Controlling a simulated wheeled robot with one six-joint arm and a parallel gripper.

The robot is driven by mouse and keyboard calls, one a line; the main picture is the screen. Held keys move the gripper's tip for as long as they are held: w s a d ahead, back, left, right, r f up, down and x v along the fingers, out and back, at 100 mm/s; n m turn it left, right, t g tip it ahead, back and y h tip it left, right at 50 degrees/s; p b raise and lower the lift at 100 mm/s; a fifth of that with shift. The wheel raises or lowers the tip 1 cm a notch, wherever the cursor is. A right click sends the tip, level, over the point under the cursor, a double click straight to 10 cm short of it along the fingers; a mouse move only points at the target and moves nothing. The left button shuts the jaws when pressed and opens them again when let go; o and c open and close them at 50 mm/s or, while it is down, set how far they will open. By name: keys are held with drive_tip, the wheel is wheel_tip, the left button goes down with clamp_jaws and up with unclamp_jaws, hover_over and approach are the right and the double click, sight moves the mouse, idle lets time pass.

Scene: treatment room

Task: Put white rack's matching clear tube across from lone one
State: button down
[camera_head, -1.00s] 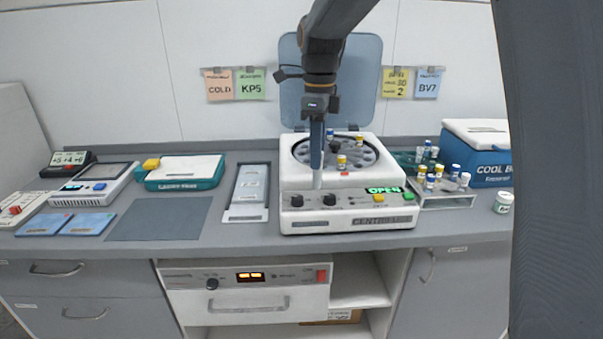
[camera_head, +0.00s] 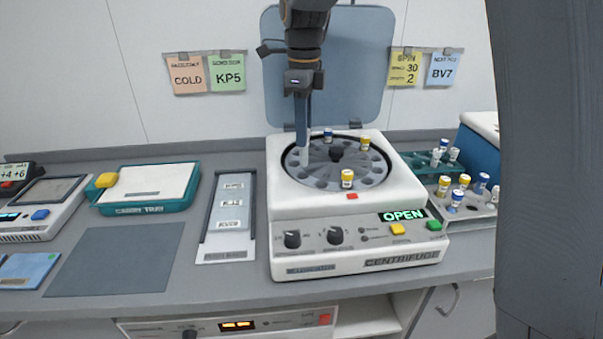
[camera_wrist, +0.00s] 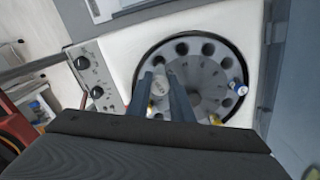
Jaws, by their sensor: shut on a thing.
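The centrifuge (camera_head: 360,240) stands with its lid raised and its round rotor (camera_head: 322,172) exposed. In the rotor, a blue-capped tube (camera_head: 328,135) is at the back, a yellow-capped tube (camera_head: 365,143) at the back right and another yellow-capped tube (camera_head: 347,178) at the front. My gripper (camera_head: 303,145) points down over the rotor's left side. In the wrist view its two fingers are closed around a pale-topped tube (camera_wrist: 158,88). The tube's lower end is hidden, so I cannot tell if it is in a hole. The white rack (camera_head: 478,216) holds several blue-, yellow- and white-capped tubes.
A teal rack (camera_head: 420,163) with tubes stands behind the white rack, beside a blue cool box (camera_head: 482,152). Left of the centrifuge lie a labelled slide tray (camera_head: 212,240), a grey mat (camera_head: 120,260) and a carry tray (camera_head: 150,208). The raised lid (camera_head: 350,75) stands behind the rotor.

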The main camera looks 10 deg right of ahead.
sight(303, 166)
drive_tip(key=shift+s+a+f+p, duration=0.1)
drive_tip(key=shift+f+p, duration=0.9)
drive_tip(key=shift+f, duration=3.2)
drive_tip(key=shift+f, duration=0.1)
drive_tip(key=c, duration=1.6)
unclamp_jaws()
drive_tip(key=shift+o, duration=0.2)
wheel_tip(303, 166, up, 12)
drive_tip(key=b, duration=0.3)
